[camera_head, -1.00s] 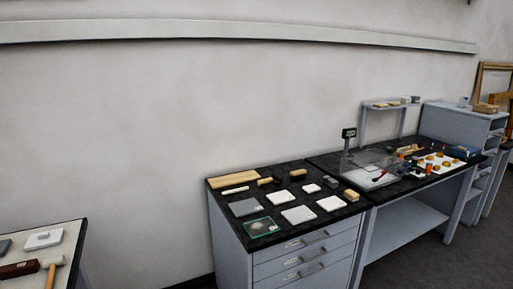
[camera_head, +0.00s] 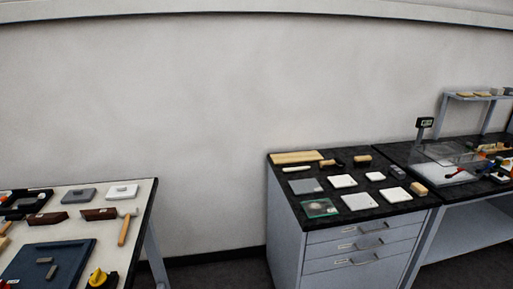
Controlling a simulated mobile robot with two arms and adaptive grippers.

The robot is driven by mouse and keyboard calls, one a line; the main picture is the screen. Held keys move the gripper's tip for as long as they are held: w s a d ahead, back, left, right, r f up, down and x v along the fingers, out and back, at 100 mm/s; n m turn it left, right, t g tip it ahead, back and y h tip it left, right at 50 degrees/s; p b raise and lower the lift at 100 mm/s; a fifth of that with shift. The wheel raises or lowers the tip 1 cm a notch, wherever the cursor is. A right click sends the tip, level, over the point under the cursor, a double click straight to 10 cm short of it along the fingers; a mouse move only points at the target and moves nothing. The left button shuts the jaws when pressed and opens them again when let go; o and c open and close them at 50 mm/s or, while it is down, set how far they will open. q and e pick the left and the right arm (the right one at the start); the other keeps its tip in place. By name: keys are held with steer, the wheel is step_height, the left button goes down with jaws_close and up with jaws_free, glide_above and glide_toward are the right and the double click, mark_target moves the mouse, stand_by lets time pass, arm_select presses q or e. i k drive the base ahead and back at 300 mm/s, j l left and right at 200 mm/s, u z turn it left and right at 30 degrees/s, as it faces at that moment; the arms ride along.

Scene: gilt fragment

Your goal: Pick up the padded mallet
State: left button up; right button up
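A mallet-like tool (camera_head: 124,231) with a light wooden handle lies near the right edge of the white-topped table (camera_head: 146,191) at the left. Its head is small and pale, at the far end of the handle; I cannot tell whether it is padded. A dark brown block (camera_head: 98,214) lies just left of its head. A small tool with a dark end and yellowish part (camera_head: 328,164) lies on the black-topped drawer cabinet (camera_head: 380,212); its kind is too small to tell. Neither of my grippers is in view.
The white-topped table also holds a dark blue tray (camera_head: 78,249) and a yellow object (camera_head: 98,277). Open floor (camera_head: 215,273) lies between this table and the cabinet. A second bench (camera_head: 470,222) with a clear box stands at the right.

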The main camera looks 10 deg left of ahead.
mark_target(127, 213)
steer(key=u, duration=1.45)
steer(key=i+l+u, duration=0.4)
steer(key=i+l, duration=0.2)
steer(key=l, duration=0.15)
steer(key=i+l+u, duration=0.2)
steer(key=l, duration=0.2)
